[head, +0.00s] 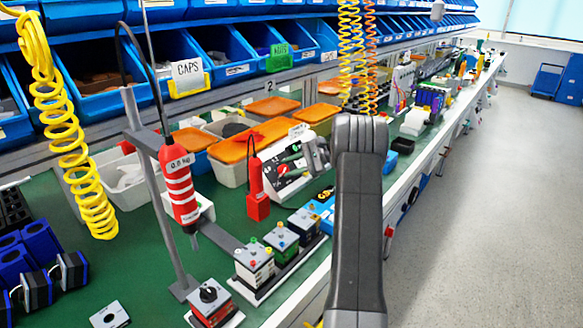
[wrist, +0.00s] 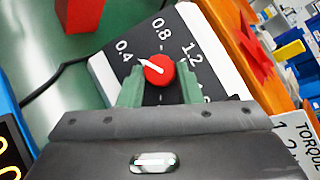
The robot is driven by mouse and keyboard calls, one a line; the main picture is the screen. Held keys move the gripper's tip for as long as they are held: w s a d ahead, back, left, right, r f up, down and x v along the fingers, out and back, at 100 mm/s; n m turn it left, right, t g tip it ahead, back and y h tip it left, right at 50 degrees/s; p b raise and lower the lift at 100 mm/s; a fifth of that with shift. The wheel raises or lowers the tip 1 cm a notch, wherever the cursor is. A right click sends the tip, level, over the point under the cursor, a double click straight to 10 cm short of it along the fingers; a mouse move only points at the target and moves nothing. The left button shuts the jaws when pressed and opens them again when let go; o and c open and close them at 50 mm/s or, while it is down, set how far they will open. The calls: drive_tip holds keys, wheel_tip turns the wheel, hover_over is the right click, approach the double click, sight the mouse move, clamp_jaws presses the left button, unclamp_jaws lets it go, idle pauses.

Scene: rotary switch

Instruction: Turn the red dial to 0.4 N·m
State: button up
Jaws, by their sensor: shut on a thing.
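The red dial (wrist: 159,68) sits on a dark panel with a white border (wrist: 215,45), marked 0.4, 0.8, 1.2 and a partly hidden higher value. Its white pointer aims up and left, at about the 0.4 mark in the wrist view. My gripper (wrist: 160,84) has its green fingers on either side of the dial and is shut on it.
A white card reading TORQUE (wrist: 298,140) is at the right in the wrist view. A red stand (head: 257,206) with a cable is left of the panel. A red screwdriver (head: 180,185) hangs further left. Small button boxes (head: 254,262) stand in front. Orange-lidded bins (head: 255,138) lie behind.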

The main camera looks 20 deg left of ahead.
drive_tip(key=o, duration=1)
drive_tip(key=shift+c, duration=0.2)
drive_tip(key=p+v, duration=0.1)
drive_tip(key=v, duration=1.2)
drive_tip(key=shift+w+d, duration=0.15)
drive_tip(key=shift+d, duration=0.25)
drive_tip(key=b+x, duration=0.1)
drive_tip(key=x, duration=1.2)
drive_tip(key=shift+a, duration=0.4)
drive_tip(key=shift+d, duration=0.1)
